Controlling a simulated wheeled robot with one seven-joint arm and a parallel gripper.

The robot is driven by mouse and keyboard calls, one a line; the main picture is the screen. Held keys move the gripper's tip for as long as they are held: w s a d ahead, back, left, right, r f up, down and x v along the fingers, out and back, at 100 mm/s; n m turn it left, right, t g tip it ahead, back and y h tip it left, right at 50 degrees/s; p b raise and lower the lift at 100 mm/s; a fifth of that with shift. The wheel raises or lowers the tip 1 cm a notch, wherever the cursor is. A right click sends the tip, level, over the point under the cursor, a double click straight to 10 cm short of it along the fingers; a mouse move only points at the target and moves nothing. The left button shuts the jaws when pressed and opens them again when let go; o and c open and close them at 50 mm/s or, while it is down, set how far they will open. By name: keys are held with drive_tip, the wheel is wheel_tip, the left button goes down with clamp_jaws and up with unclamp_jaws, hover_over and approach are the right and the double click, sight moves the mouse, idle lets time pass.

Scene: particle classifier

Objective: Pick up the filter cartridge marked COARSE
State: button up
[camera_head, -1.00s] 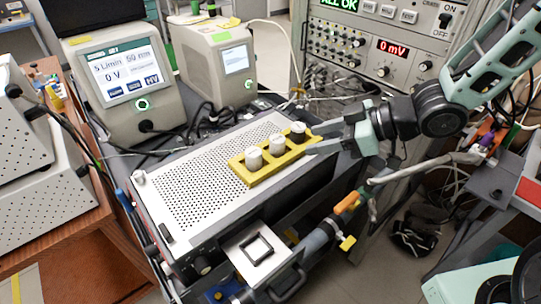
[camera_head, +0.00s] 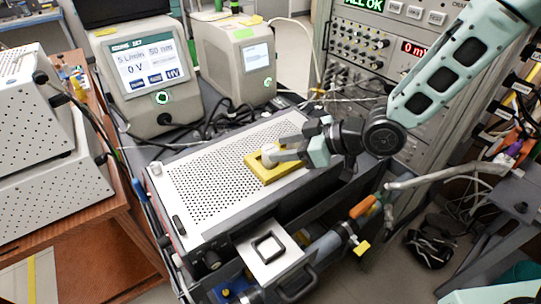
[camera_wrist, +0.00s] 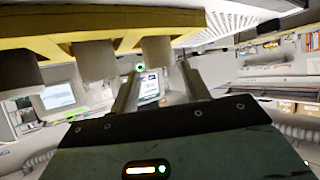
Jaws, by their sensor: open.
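A yellow holder (camera_head: 258,170) lies on the perforated top of the grey box. It carries white cylindrical cartridges; one cartridge (camera_head: 269,155) shows clearly in the head view, and my gripper covers the others. My gripper (camera_head: 279,150) is at the holder, with its fingers spread and pointing left. In the wrist view, the yellow holder (camera_wrist: 110,18) spans the top with three cartridges in a row: left (camera_wrist: 18,70), middle (camera_wrist: 95,61) and right (camera_wrist: 160,50). My open fingertips (camera_wrist: 158,68) lie in line with the right cartridge; contact cannot be told. No COARSE marking is legible.
The perforated box top (camera_head: 205,185) is clear left of the holder. Two instruments with screens, the left one (camera_head: 150,75) and the right one (camera_head: 250,65), stand behind it, with cables between. A metal block with a square opening (camera_head: 268,250) sits in front.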

sight(272, 150)
drive_tip(key=x, duration=0.4)
drive_tip(key=shift+p, duration=0.35)
drive_tip(key=c, duration=0.8)
